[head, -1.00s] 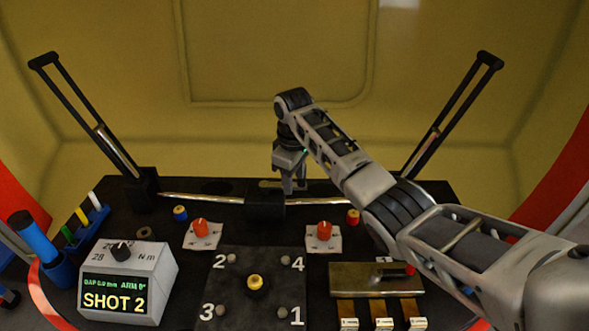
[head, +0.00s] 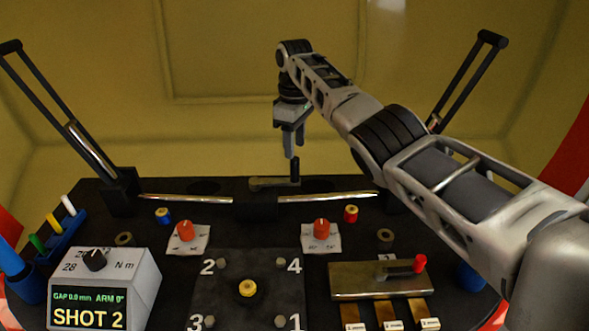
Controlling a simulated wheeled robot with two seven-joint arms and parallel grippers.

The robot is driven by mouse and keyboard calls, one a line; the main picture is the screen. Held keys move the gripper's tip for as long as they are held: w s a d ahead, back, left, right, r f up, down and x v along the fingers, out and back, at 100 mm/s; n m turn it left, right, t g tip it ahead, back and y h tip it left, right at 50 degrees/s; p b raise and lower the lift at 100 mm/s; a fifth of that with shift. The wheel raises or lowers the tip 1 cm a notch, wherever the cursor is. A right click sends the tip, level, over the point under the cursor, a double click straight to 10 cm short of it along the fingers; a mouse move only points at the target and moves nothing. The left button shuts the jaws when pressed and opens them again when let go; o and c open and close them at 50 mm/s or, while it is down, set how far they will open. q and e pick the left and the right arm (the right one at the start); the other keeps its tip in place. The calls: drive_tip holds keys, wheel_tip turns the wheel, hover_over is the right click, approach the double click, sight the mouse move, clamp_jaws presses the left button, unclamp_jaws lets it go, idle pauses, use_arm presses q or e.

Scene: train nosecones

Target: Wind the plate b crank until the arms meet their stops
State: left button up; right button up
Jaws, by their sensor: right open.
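A small dark crank (head: 270,183) with an upright handle lies flat at the back centre of the black console. My right gripper (head: 291,152) points down just above the handle, its fingers apart and empty as far as I can see. A gap shows between fingertips and handle. Two long arms, the left arm (head: 60,110) and the right arm (head: 465,85), slant up and outward from the console's back corners. My own right arm hides the right arm's lower part. The display box (head: 105,290) reads SHOT 2 and ARM 0°. My left gripper is out of view.
Two red knobs (head: 185,231) (head: 321,229) sit on white cards. A dark plate (head: 250,270) numbered 1 to 3 and beyond carries a yellow-topped knob (head: 247,288). A brass plate (head: 370,280) with a red-tipped lever (head: 419,263) lies front right. Coloured sticks stand at left.

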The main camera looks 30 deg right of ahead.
sight(295, 159)
wheel_tip(295, 159, down, 8)
drive_tip(key=shift+r+b, duration=0.2)
drive_tip(key=shift+b, duration=0.35)
drive_tip(key=shift+r, duration=0.1)
clamp_jaws()
